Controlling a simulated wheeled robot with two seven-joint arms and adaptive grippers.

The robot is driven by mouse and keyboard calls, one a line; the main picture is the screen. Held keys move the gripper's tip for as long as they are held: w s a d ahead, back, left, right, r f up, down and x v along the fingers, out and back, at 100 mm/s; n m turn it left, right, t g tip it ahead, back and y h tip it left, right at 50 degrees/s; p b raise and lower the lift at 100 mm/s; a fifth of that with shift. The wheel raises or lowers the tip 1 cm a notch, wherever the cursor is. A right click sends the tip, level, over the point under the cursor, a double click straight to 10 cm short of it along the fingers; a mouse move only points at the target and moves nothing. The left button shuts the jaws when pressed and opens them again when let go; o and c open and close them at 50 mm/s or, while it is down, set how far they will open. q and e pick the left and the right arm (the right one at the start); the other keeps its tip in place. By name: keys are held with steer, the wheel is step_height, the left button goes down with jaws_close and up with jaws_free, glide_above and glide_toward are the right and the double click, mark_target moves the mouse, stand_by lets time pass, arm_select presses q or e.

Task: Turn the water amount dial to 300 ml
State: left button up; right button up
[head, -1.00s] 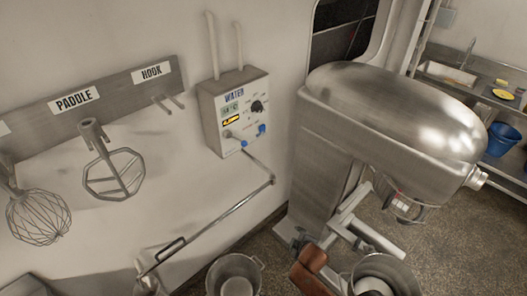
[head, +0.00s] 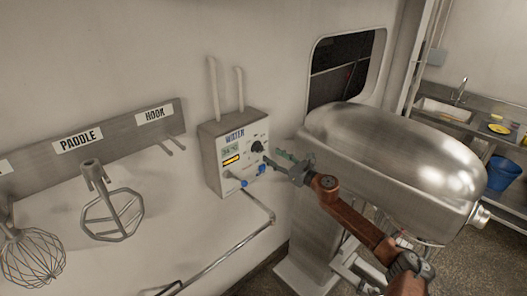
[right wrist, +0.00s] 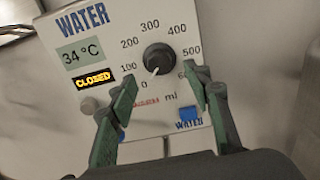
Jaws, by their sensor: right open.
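The water control box (head: 213,155) is mounted on the wall, left of the mixer. Its black dial (head: 257,146) sits on the upper right of the panel. The display reads 34 °C and a yellow sign (right wrist: 95,78) reads CLOSED. My right gripper (head: 274,158) is open and empty, its green-padded fingers (right wrist: 165,80) spread just below the dial, apart from it. My left gripper is not in view.
A large steel mixer (head: 395,150) stands close to the right, beside my right arm. Blue knobs (head: 262,169) and a bent water pipe (head: 245,235) lie below the dial. A paddle (head: 110,215) and whisk (head: 32,258) hang at left.

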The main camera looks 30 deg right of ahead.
mark_target(261, 149)
steer(key=w, duration=0.1)
steer(key=w+p, duration=0.1)
steer(key=w, duration=0.1)
steer(key=w+a, duration=0.1)
steer(key=w, duration=0.1)
steer(key=shift+r, duration=0.1)
steer(key=shift+w+p, duration=0.3)
steer(key=shift+w, duration=0.5)
steer(key=shift+a, duration=0.1)
steer(key=c, duration=1.1)
